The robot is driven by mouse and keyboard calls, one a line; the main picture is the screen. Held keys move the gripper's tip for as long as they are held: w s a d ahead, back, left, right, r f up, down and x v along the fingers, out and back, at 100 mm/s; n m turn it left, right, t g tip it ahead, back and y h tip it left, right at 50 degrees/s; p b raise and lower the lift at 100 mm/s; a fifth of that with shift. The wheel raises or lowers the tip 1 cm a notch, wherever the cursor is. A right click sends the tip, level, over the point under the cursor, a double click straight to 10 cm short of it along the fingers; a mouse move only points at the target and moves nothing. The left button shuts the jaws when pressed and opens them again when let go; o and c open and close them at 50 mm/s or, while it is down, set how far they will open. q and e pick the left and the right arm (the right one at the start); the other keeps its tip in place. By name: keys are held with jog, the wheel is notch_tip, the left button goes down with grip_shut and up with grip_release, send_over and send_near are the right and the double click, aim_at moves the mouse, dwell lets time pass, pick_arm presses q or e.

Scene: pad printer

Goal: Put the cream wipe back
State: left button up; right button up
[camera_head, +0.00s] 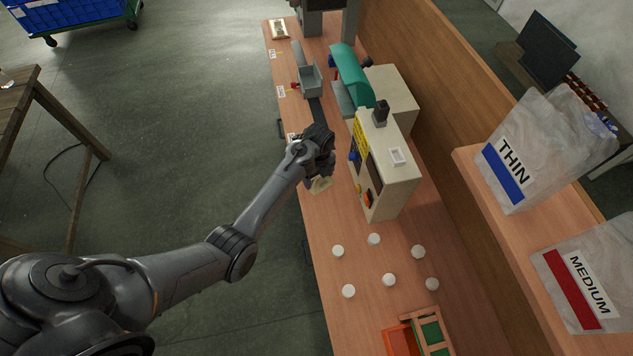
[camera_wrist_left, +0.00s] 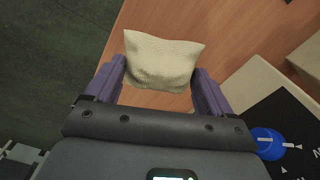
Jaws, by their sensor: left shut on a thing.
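The cream wipe (camera_wrist_left: 160,60) is a small, soft, crumpled cloth pad between the two purple fingers of my left gripper (camera_wrist_left: 158,85). In the head view the wipe (camera_head: 321,186) shows just below my left gripper (camera_head: 316,178), near the left edge of the wooden bench and beside the cream pad printer (camera_head: 385,190). My left gripper is shut on the wipe. Whether the wipe touches the bench is hard to tell. My right gripper is in neither view.
Several white round pieces (camera_head: 374,239) stand on the bench in front of the printer. An orange tray (camera_head: 401,340) sits at the near end. A grey bin (camera_head: 311,80) and a green-covered machine (camera_head: 350,75) stand farther back.

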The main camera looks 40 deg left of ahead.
aim_at(316, 181)
pick_arm(q)
jog(key=shift+w+a+f, duration=0.1)
jog(key=shift+a+f, duration=0.2)
jog(key=shift+a, duration=0.2)
jog(key=shift+f+b, duration=0.65)
jog(key=shift+f, duration=1.4)
jog(key=o, duration=0.8)
